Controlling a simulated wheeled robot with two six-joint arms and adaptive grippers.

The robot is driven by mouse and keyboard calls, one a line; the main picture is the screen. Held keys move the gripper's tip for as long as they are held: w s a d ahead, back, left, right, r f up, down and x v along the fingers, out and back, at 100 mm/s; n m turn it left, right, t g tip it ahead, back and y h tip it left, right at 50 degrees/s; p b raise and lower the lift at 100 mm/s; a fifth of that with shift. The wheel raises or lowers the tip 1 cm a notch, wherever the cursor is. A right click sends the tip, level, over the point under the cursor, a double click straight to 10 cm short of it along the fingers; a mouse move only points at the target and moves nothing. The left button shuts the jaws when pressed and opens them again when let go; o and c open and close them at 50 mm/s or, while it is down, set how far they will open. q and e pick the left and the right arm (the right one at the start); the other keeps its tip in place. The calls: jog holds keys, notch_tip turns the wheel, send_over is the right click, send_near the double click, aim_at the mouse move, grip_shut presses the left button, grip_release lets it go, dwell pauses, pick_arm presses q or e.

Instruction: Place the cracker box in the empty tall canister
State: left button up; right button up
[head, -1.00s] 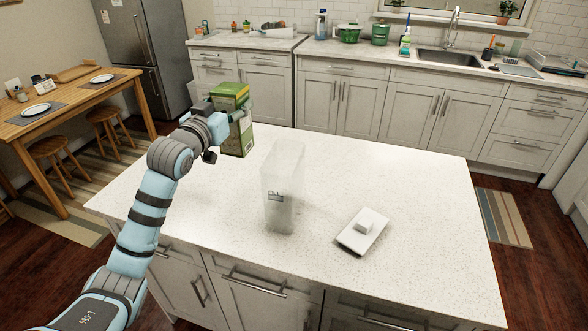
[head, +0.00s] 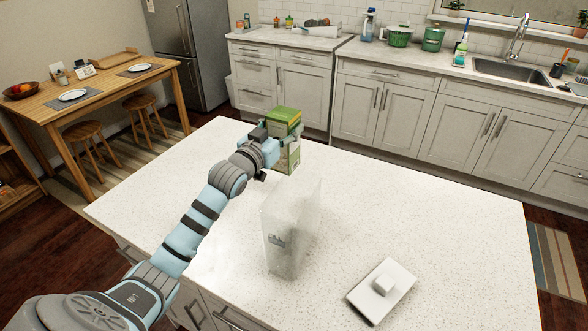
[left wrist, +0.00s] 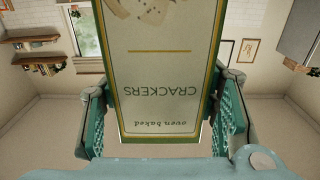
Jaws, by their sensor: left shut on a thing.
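The green and yellow cracker box (head: 286,120) is upright in my left gripper (head: 281,140), above the far left part of the white island. In the left wrist view the cracker box (left wrist: 160,75) fills the middle, its printing upside down, between the two green finger pads of my left gripper (left wrist: 162,115). The tall clear canister (head: 290,230) stands on the island, nearer and slightly right of the box. It looks empty and its top is open. Its white lid (head: 366,300) lies on the island to the right. My right gripper is not in view.
The white speckled island top (head: 430,215) is mostly clear to the right and behind the canister. A back counter with a sink (head: 512,70) runs along the wall. A wooden table (head: 110,92) with stools stands at the left.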

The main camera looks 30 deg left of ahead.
aim_at(283, 160)
pick_arm(q)
jog(key=f, duration=0.3)
jog(key=a+f, duration=0.1)
jog(key=f, duration=0.1)
jog(key=shift+s, duration=0.2)
jog(key=f, duration=0.1)
jog(key=w+f+b, duration=0.1)
jog(key=f, duration=0.3)
jog(key=shift+w+d+f+b, duration=0.15)
jog(key=shift+w+d+b, duration=0.15)
jog(key=shift+w, duration=0.1)
jog(key=shift+s+d+f, duration=0.1)
jog(key=shift+f, duration=0.05)
jog(key=shift+s+r, duration=0.25)
jog(key=shift+s, duration=0.1)
jog(key=shift+f, duration=0.1)
jog(key=o, duration=0.9)
jog(key=shift+a+f, duration=0.15)
jog(key=shift+a, duration=0.05)
jog(key=o, duration=0.4)
jog(key=shift+w+d, duration=0.1)
jog(key=shift+w, duration=0.05)
jog(key=shift+o, duration=0.2)
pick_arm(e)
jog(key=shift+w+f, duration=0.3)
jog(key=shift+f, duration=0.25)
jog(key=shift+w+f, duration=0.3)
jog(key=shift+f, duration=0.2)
